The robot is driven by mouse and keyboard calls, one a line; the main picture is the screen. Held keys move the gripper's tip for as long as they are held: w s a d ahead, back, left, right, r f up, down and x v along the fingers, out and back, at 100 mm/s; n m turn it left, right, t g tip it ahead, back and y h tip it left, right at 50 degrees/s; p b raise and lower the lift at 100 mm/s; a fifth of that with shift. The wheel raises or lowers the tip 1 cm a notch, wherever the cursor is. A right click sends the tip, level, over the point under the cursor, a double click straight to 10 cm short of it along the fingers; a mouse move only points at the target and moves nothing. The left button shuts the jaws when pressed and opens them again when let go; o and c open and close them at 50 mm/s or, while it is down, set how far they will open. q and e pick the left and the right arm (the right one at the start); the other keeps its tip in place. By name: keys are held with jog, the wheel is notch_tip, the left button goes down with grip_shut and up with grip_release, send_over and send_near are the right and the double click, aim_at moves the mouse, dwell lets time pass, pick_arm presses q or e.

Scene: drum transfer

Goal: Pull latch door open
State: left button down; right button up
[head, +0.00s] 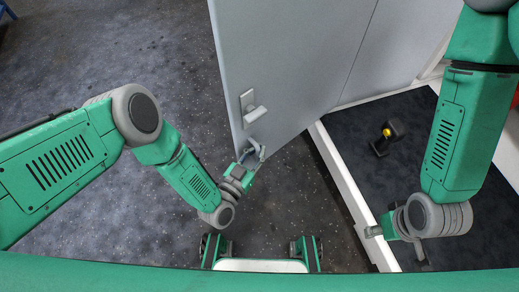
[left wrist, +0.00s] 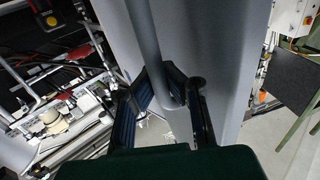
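The grey door (head: 290,50) stands swung out at an angle, its lower corner pointing toward me. A light metal lever handle (head: 254,110) is on its face near the free edge. My left gripper (head: 254,153) is at the door's lower corner in the head view, below the handle. In the left wrist view the gripper's dark fingers (left wrist: 165,95) are spread apart, with a grey upright bar or edge (left wrist: 145,35) reaching down between them. I cannot tell whether they touch it. My right gripper (head: 395,240) is at the right, away from the door; its fingers are unclear.
A white threshold or frame strip (head: 345,190) runs diagonally right of the door. Beyond it is a dark floor area with a small black object with a yellow top (head: 386,136). The speckled grey floor (head: 110,50) left of the door is clear.

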pick_arm(q)
jog(key=shift+s+a+f, duration=0.25)
jog(key=shift+s+f, duration=0.05)
jog(key=c, duration=1.7)
grip_release()
jog(key=shift+o, duration=0.7)
jog(key=shift+r, duration=0.15)
jog(key=shift+s, duration=0.15)
jog(key=v, duration=1.1)
jog(key=shift+s+a, duration=0.25)
